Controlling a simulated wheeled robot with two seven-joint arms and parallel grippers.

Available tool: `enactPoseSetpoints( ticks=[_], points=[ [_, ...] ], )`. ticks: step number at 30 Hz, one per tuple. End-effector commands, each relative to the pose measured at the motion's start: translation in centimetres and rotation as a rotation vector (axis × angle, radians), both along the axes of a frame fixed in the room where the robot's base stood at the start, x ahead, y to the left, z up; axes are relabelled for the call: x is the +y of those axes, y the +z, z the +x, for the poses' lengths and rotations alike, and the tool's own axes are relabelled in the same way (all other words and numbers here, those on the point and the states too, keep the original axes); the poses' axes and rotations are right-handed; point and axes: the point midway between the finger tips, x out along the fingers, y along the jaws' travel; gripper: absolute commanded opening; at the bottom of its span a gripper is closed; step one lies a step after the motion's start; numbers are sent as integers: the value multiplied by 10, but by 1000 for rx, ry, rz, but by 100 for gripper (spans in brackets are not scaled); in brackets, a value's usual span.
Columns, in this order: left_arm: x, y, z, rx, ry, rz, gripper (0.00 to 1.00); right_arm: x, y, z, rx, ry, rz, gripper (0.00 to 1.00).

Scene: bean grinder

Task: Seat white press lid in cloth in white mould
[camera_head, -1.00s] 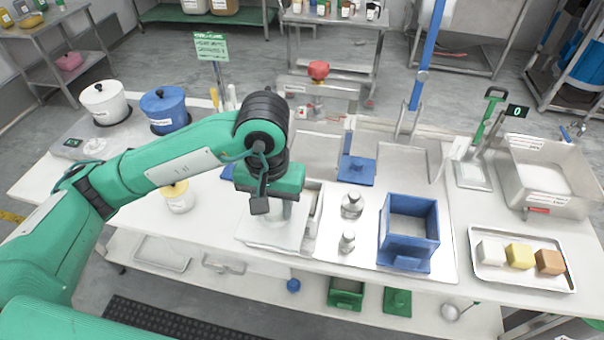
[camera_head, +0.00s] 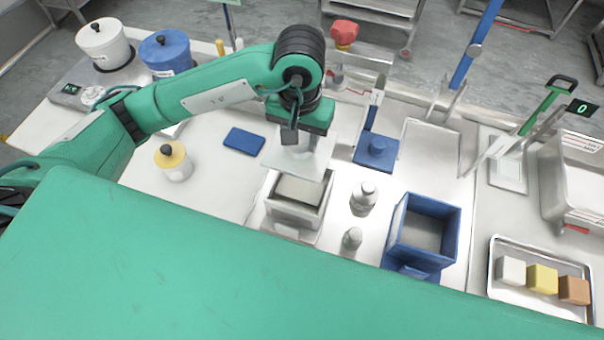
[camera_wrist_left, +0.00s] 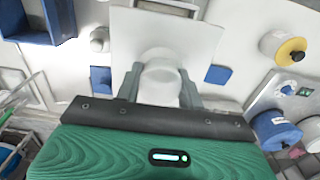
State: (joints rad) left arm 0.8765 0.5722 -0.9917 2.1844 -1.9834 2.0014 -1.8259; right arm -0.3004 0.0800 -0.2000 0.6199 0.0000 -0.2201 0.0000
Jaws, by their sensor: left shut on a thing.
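My left gripper (camera_head: 295,132) is shut on the knob of the white press lid (camera_head: 300,156), a flat square plate. In the left wrist view the round white knob sits between the fingers (camera_wrist_left: 160,84), with the lid's plate (camera_wrist_left: 195,38) beyond it. The white mould (camera_head: 283,210) stands open on the worktop, just in front of and below the lid. The pale cloth (camera_head: 300,190) shows inside the mould's opening. The lid is held apart from the mould, behind its opening in the head view. My right gripper is not in view.
Metal weights (camera_head: 363,198) stand right of the mould, near a blue mould (camera_head: 450,236) and a blue lid (camera_head: 377,152). A yellow-topped jar (camera_head: 173,162) and a blue slab (camera_head: 244,141) lie left. A tray (camera_head: 500,285) of blocks is far right. My green arm link covers the foreground.

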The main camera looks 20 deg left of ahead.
Motion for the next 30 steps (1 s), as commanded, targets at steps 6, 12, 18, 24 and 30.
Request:
enactPoseSetpoints(
  ticks=[6, 12, 18, 24, 30],
  points=[
    [0, -47, -1, 7, 3, 0, 12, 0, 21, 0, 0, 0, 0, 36],
    [0, -93, -1, 7, 2, 0, 12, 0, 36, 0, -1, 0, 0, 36],
    [0, -124, 0, 1, 1, -1, 12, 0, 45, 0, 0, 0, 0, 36],
    [0, -138, 0, 1, 0, -1, 12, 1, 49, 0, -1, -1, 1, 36],
    [0, -165, 0, 2, 1, -1, 12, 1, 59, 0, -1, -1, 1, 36]
  ],
)
